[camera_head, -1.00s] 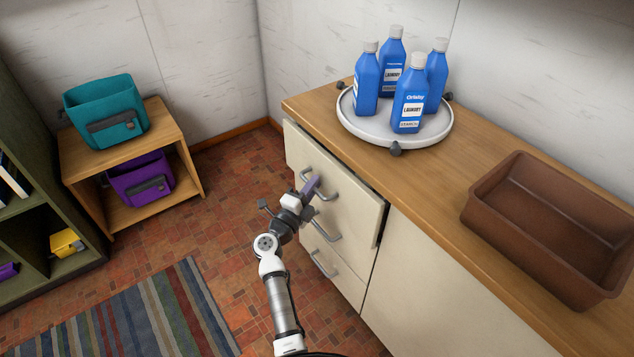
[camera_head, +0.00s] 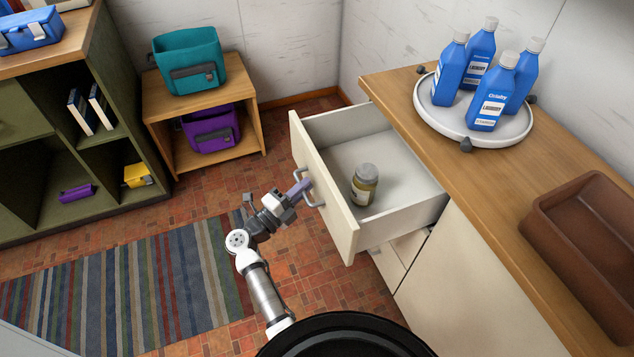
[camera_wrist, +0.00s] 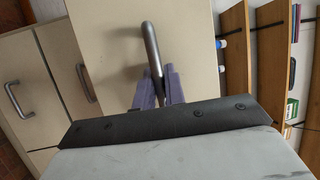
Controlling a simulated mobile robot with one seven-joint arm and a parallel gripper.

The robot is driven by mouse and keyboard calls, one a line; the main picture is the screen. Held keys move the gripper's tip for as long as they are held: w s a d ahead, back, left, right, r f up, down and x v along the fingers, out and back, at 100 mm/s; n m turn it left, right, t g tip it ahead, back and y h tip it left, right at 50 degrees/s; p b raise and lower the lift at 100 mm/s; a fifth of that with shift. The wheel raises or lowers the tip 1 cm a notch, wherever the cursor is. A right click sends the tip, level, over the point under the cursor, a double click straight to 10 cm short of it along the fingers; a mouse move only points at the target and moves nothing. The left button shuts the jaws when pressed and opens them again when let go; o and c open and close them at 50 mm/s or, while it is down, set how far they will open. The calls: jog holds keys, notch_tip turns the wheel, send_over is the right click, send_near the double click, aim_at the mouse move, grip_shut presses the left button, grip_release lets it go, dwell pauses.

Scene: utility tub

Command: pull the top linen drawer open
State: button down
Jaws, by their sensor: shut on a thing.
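The top linen drawer (camera_head: 345,208) stands well out from the cabinet, its cream front facing left and its white inside showing. A small jar (camera_head: 364,185) with a grey lid and yellowish contents stands upright in it. My gripper (camera_head: 302,188) is at the drawer's grey bar handle (camera_head: 312,190), with its purple fingers shut on it. In the wrist view, the fingers (camera_wrist: 158,88) close around the handle (camera_wrist: 151,48) against the cream drawer front. Lower drawers (camera_head: 402,258) are partly hidden beneath the open one.
A white round tray (camera_head: 430,110) with several blue laundry bottles and a brown bin (camera_head: 590,250) stand on the wooden counter (camera_head: 470,185). A striped rug (camera_head: 140,285) lies on the tiled floor. A wooden stand (camera_head: 205,142) and green shelf (camera_head: 85,160) stand at left.

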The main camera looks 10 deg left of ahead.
jog(key=shift+s+a, duration=0.25)
jog(key=shift+a, duration=0.05)
jog(key=c, duration=1.8)
grip_release()
jog(key=shift+o, duration=0.2)
jog(key=b+v, duration=0.3)
jog(key=v, duration=1.1)
jog(key=shift+w+r, duration=0.1)
